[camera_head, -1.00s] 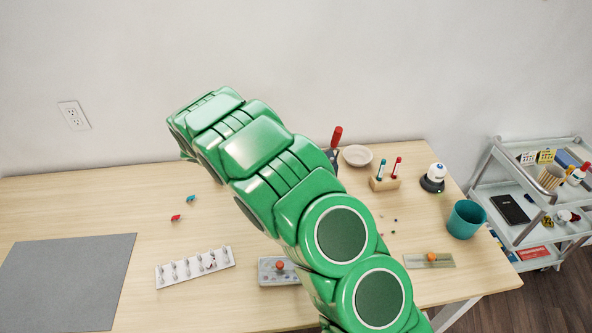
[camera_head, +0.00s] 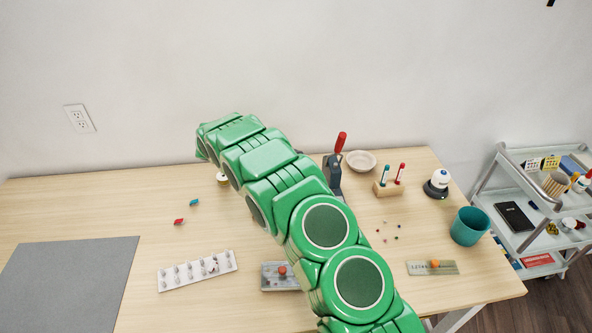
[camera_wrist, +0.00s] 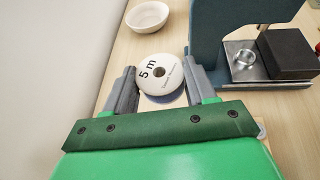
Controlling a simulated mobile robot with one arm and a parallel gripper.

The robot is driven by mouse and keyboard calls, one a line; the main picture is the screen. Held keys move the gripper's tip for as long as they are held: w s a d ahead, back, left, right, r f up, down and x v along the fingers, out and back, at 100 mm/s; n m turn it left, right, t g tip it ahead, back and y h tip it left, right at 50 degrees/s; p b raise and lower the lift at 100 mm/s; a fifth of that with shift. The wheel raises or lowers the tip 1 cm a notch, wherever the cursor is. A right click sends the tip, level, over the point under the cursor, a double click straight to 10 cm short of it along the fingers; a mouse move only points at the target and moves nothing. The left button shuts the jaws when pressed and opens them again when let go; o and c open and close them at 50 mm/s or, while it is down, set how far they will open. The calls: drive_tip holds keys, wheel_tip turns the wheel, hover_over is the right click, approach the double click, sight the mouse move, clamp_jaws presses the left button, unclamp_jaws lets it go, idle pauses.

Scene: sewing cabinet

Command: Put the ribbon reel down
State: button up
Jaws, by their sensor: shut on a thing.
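The white ribbon reel (camera_wrist: 160,75), a disc marked "5 m" with a hole in its middle, sits between the two grey fingers of my gripper (camera_wrist: 158,84) in the wrist view. The fingers are shut on its sides. A small pale thing (camera_head: 222,178) below the end of my arm in the head view looks like the reel, partly hidden by my arm. The wooden table (camera_head: 80,205) lies beneath. I cannot tell whether the reel touches the table.
A blue-grey press (camera_wrist: 208,45) with a black block (camera_wrist: 287,52) stands right of the reel, close to my right finger. A white bowl (camera_wrist: 149,15) is beyond it. A grey mat (camera_head: 70,280), small clips and a pin-studded board (camera_head: 197,271) lie on the left.

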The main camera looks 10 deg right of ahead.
drive_tip(key=shift+w+f, duration=1)
drive_tip(key=shift+f, duration=0.25)
drive_tip(key=shift+w+f, duration=1)
drive_tip(key=shift+f, duration=0.25)
drive_tip(key=shift+w+f, duration=0.1)
drive_tip(key=shift+f, duration=1.5)
drive_tip(key=o, duration=1)
drive_tip(key=shift+f, duration=0.1)
drive_tip(key=shift+o, duration=0.2)
drive_tip(key=shift+a+r, duration=0.25)
drive_tip(key=shift+a, duration=0.05)
drive_tip(key=v, duration=1.1)
drive_tip(key=shift+a, duration=0.25)
drive_tip(key=shift+r, duration=0.1)
